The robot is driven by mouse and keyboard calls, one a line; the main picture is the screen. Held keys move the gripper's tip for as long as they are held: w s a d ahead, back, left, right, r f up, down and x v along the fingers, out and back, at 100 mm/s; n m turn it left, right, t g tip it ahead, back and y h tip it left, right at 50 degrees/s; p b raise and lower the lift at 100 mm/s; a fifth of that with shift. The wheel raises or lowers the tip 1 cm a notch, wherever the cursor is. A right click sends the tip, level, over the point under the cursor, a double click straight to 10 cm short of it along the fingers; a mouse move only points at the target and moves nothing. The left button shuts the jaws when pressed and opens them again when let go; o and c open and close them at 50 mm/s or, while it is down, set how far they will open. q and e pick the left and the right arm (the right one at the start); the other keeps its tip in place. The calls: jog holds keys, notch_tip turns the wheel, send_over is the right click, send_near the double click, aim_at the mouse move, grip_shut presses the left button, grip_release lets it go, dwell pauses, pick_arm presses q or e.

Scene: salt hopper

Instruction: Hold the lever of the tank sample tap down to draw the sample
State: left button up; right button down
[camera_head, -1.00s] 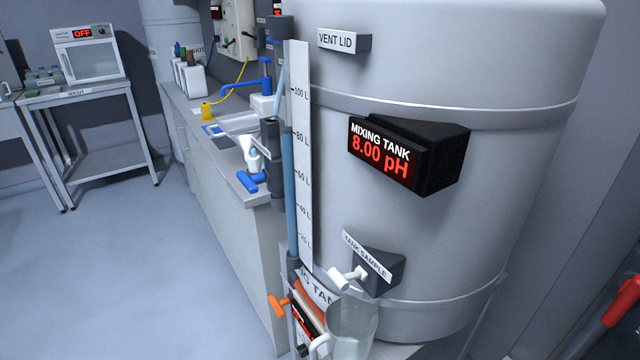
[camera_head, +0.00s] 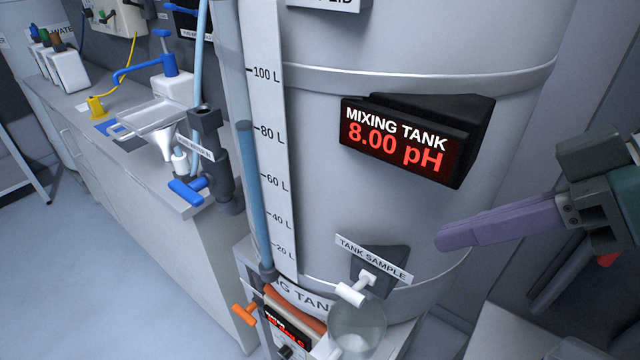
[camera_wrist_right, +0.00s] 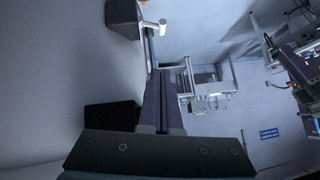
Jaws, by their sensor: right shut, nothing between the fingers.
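The tank sample tap is low on the front of the mixing tank (camera_head: 420,125), with a dark block (camera_head: 392,262), a "TANK SAMPLE" label and a white lever (camera_head: 352,292) pointing toward the viewer's left. The tap's block (camera_wrist_right: 122,15) and white lever also show at the top of the right wrist view. A clear jug (camera_head: 358,330) stands below the tap. My right gripper (camera_head: 440,240) comes in from the right, its long purple fingers shut and empty, to the right of the tap and apart from the lever. My left gripper is not in view.
The pH display box (camera_head: 410,140) juts from the tank above the tap, reading 8.00. An orange handle (camera_head: 245,314) is at the lower left. A counter with a blue-handled valve (camera_head: 188,190) and funnel stands left. Open floor lies at far left.

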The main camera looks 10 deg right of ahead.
send_near(344, 287)
jog(key=w+a, duration=0.2)
jog(key=w, duration=0.1)
jog(key=f, duration=0.2)
jog(key=a+f, duration=0.1)
jog(key=f, duration=0.1)
jog(key=shift+a, duration=0.1)
jog(key=shift+s+p, duration=0.15)
jog(key=shift+p, duration=0.25)
